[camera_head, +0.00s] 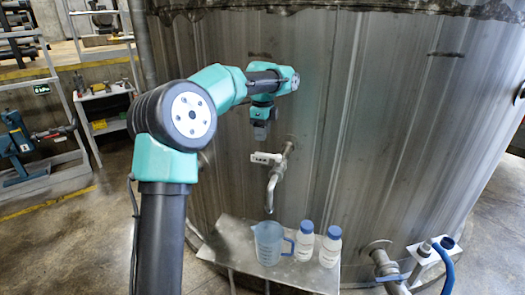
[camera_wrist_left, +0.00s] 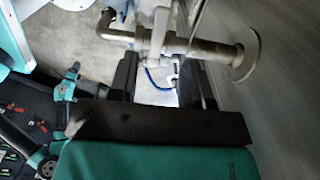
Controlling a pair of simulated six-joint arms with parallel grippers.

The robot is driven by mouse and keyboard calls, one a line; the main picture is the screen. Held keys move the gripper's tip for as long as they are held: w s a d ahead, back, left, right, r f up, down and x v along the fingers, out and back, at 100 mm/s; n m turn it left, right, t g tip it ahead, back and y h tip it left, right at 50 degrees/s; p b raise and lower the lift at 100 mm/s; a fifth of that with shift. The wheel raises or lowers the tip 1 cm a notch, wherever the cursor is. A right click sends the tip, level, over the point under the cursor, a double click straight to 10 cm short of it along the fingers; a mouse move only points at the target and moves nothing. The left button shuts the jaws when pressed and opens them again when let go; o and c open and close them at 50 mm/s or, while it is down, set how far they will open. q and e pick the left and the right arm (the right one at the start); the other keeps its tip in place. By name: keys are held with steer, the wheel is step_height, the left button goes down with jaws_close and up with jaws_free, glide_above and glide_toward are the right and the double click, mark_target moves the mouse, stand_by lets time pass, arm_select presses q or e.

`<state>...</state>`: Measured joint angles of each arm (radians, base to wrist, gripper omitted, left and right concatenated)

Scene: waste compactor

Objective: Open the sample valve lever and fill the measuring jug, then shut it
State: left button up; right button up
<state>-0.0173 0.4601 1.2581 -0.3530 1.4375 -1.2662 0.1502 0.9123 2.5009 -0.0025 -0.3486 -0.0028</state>
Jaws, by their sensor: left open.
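The sample valve lever (camera_head: 265,157) is a short pale handle on a metal tap on the tank's side; it lies roughly level in the head view. The tap's bent spout (camera_head: 272,190) points down above the measuring jug (camera_head: 268,243), a translucent blue-grey jug upright on the metal shelf. My left gripper (camera_head: 261,132) is just above the lever, pointing down. In the left wrist view the gripper (camera_wrist_left: 157,75) is open and empty, with the pale lever (camera_wrist_left: 158,32) and tap beyond the fingertips. Contact is not visible. My right gripper is not in view.
Two white bottles with blue caps (camera_head: 305,240) (camera_head: 330,245) stand right of the jug on the shelf (camera_head: 232,240). The large metal tank (camera_head: 400,120) rises close behind. A pipe fitting with a blue hose (camera_head: 446,265) is at lower right.

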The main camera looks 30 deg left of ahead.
mark_target(263, 154)
arm_select(q)
step_height(263, 154, down, 7)
steer(key=shift+f, duration=0.1)
stand_by(0.4)
jaws_close()
stand_by(0.4)
